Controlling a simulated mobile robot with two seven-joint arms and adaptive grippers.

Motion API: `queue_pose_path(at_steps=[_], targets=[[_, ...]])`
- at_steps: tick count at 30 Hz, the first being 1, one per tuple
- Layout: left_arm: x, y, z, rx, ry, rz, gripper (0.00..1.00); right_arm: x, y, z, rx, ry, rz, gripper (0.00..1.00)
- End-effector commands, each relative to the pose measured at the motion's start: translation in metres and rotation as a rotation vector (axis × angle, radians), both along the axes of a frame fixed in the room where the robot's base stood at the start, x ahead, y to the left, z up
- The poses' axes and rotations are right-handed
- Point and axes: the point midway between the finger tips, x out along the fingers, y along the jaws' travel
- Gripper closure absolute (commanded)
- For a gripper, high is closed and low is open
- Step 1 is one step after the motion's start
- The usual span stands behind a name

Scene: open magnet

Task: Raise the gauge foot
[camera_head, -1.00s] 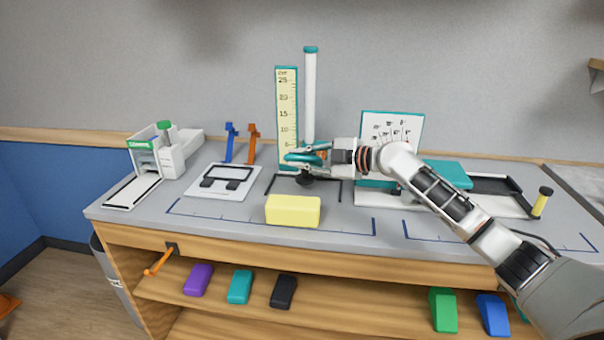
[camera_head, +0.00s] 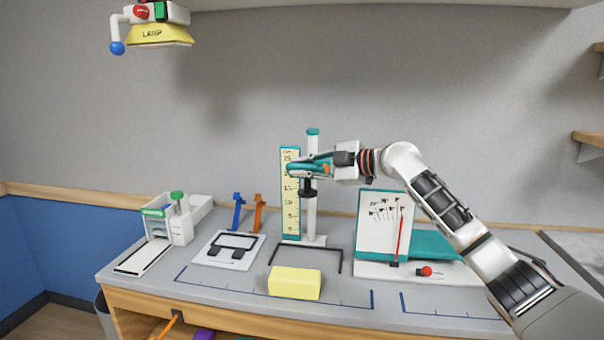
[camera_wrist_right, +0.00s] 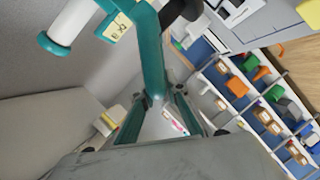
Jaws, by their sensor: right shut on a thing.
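The gauge stands at the back of the worktop, with a white post (camera_head: 311,216) under a teal cap and a yellow scale (camera_head: 291,215) with a teal frame. Its teal slider arm (camera_head: 297,170) carries the black foot (camera_head: 308,193), high on the post beside the upper part of the scale. My right gripper (camera_head: 318,165) is shut on the teal slider part, reaching in from the right. In the right wrist view a teal bar (camera_wrist_right: 152,60) runs down between my fingers, and the white post (camera_wrist_right: 72,22) is at upper left. My left gripper is not in view.
A yellow block (camera_head: 295,283) lies in front of the gauge, clear of it. A white board (camera_head: 383,222) with a red pointer stands to the right. A white-and-green device (camera_head: 172,220) is at left. A lamp (camera_head: 158,35) hangs at upper left.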

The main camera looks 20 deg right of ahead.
Motion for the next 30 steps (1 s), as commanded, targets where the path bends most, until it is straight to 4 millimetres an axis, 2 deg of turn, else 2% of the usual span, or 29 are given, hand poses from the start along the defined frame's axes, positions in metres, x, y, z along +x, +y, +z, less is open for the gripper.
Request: queue_pose_path(at_steps=[11, 12, 13, 14, 25, 30], targets=[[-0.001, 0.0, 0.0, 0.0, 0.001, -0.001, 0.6, 0.0, 0.0, 0.003, 0.003, -0.002, -0.001, 1.0], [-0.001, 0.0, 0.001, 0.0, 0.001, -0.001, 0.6, 0.0, 0.0, 0.003, 0.002, -0.002, -0.002, 0.79], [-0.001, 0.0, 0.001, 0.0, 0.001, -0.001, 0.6, 0.0, 0.0, 0.003, 0.002, -0.001, -0.001, 0.71], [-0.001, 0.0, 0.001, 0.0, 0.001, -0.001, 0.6, 0.0, 0.0, 0.003, 0.002, -0.001, -0.001, 0.7], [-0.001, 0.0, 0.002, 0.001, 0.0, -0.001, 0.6, -0.002, -0.002, 0.002, 0.0, 0.0, -0.001, 0.7], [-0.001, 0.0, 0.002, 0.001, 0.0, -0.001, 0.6, -0.016, -0.015, 0.006, -0.002, -0.002, -0.002, 0.7]])
